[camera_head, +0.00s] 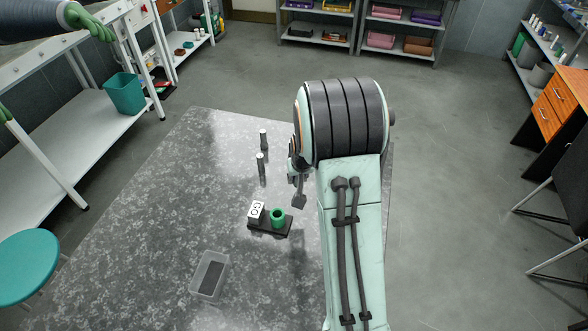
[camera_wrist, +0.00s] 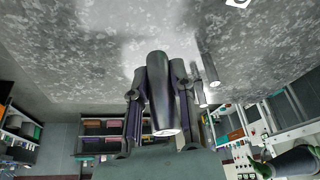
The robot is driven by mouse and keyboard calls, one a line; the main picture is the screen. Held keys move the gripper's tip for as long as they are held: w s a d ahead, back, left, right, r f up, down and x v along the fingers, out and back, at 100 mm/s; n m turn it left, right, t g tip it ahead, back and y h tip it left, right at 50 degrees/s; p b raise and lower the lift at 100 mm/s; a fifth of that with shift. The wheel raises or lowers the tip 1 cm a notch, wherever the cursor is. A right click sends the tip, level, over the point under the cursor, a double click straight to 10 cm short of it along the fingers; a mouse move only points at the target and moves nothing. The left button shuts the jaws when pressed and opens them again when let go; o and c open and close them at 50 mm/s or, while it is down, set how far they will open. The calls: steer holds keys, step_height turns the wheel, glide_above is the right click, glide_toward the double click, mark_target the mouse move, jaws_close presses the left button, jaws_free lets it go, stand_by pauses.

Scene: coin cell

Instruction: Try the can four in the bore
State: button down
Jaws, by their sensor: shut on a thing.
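A dark base (camera_head: 257,226) on the table carries a white block (camera_head: 256,210) marked "GO" and a green ring-shaped bore (camera_head: 278,217). The bore's opening faces up and looks empty. My gripper (camera_wrist: 159,78) is shut on a dark grey can (camera_wrist: 160,92) with a pale end, held between the fingers. In the head view my arm mostly hides the gripper, and the held can is hard to make out. No numbers on the cans are readable.
A clear bin (camera_head: 222,266) with a dark bottom sits toward the table's near side, left of my arm. The speckled grey table (camera_head: 190,170) is clear around the base. Benches, shelves and a teal stool (camera_head: 28,262) stand away from it.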

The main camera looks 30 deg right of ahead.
steer(key=s+a+r, duration=0.1)
steer(key=s, duration=0.2)
glide_above(277, 209)
steer(key=s, duration=0.1)
steer(key=shift+s+a, duration=0.15)
steer(key=shift+a, duration=0.15)
steer(key=shift+f, duration=0.15)
steer(key=shift+f, duration=2.8)
steer(key=shift+f, duration=0.85)
steer(key=c, duration=0.9)
jaws_free()
